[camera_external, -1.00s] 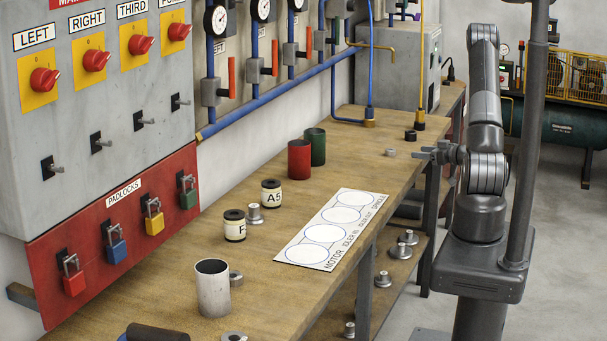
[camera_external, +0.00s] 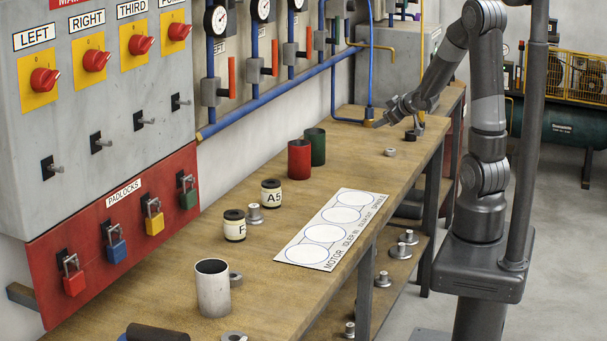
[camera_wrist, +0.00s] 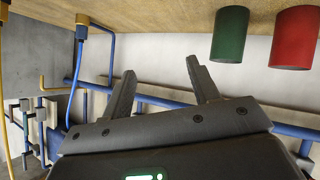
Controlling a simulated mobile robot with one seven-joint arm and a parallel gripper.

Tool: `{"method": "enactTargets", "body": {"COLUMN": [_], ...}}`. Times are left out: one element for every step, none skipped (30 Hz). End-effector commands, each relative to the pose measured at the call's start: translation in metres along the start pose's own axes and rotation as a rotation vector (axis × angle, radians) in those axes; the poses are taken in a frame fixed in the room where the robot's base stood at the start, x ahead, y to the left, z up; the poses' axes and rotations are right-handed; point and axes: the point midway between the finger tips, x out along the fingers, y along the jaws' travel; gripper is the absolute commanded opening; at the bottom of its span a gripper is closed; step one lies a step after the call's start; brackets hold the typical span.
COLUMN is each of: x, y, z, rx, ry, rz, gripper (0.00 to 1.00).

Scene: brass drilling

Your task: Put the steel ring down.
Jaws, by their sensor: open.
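A small steel ring (camera_external: 390,152) lies flat on the wooden bench (camera_external: 345,160), near its right edge toward the back. My gripper (camera_external: 392,116) is above the far part of the bench, beyond the ring and apart from it. In the wrist view my gripper (camera_wrist: 160,67) has its two fingers spread, with nothing between them. The steel ring does not show in the wrist view.
A dark ring-like part (camera_external: 410,135) sits close below my gripper. Red (camera_external: 299,159) and green (camera_external: 315,146) cups stand left of the steel ring. A labelled white board (camera_external: 334,228) lies nearer the front. Blue pipes (camera_external: 290,82) run along the wall.

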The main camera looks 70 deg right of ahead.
Motion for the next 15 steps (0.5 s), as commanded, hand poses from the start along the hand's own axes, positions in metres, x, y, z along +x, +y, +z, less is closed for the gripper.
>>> {"method": "enactTargets", "body": {"x": [-0.013, -0.02, -0.03, -0.038, -0.047, -0.059, -0.069, -0.078, -0.092, -0.103, -0.114, -0.129, -0.141, -0.153, -0.17], "y": [-0.013, -0.02, -0.029, -0.037, -0.044, -0.055, -0.063, -0.072, -0.083, -0.092, -0.101, -0.113, -0.122, -0.132, -0.143], "z": [-0.017, -0.024, -0.032, -0.037, -0.042, -0.048, -0.051, -0.054, -0.058, -0.06, -0.061, -0.062, -0.062, -0.062, -0.061], "rx": [-0.007, -0.005, -0.002, 0.002, 0.007, 0.013, 0.018, 0.023, 0.03, 0.034, 0.039, 0.045, 0.049, 0.052, 0.055], "ry": [-0.01, -0.026, -0.045, -0.06, -0.074, -0.094, -0.109, -0.123, -0.144, -0.158, -0.173, -0.194, -0.21, -0.225, -0.247], "rz": [0.0, 0.0, -0.002, -0.005, -0.009, -0.018, -0.027, -0.037, -0.053, -0.067, -0.083, -0.107, -0.127, -0.149, -0.18], "gripper": [0.55, 0.55, 0.55, 0.55, 0.55, 0.55, 0.55, 0.55, 0.55, 0.55, 0.55, 0.55, 0.55, 0.55, 0.55]}}
